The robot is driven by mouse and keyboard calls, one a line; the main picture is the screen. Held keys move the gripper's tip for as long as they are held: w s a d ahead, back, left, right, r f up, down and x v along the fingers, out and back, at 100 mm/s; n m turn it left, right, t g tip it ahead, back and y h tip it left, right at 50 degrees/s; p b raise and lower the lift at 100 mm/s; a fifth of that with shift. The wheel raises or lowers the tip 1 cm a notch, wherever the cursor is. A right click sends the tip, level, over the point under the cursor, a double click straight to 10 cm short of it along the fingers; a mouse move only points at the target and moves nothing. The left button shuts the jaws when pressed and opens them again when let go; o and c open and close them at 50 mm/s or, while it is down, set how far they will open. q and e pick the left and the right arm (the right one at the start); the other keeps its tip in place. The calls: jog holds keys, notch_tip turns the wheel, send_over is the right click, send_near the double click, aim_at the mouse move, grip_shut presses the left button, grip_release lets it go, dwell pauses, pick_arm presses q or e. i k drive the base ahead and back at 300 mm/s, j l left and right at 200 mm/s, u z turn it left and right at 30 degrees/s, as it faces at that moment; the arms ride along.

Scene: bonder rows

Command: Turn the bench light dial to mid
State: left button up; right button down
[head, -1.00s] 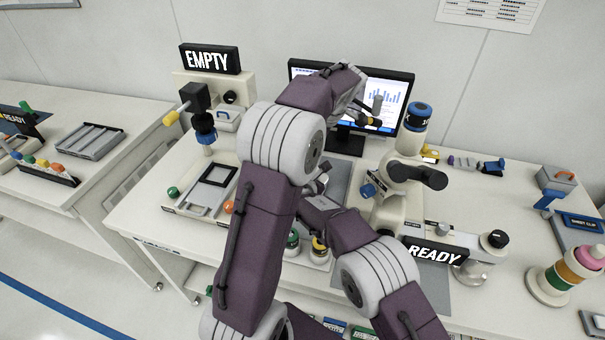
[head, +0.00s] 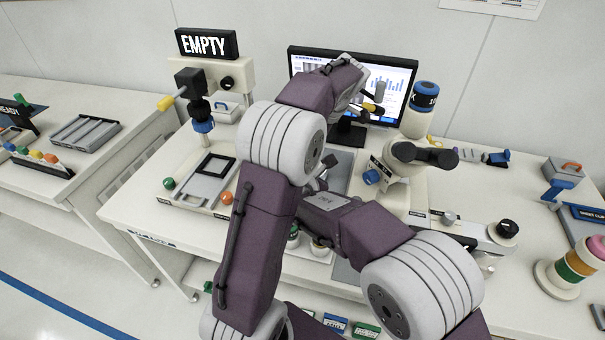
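A black round knob (head: 507,229) stands on a pale unit at the right front of the middle bench. It looks like a dial, but I cannot read its label or its setting. A smaller silver knob (head: 450,218) sits to its left. My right arm comes in from the lower right and reaches left.
A monitor (head: 398,78) stands at the back, with a white microscope-like machine (head: 402,170) before it. An EMPTY sign (head: 206,43) tops a machine at left. A stack of coloured rings (head: 572,262) stands right of the knob. Bench surface around (head: 500,188) is clear.

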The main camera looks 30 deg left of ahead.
aim_at(449, 218)
jog(key=k, duration=1)
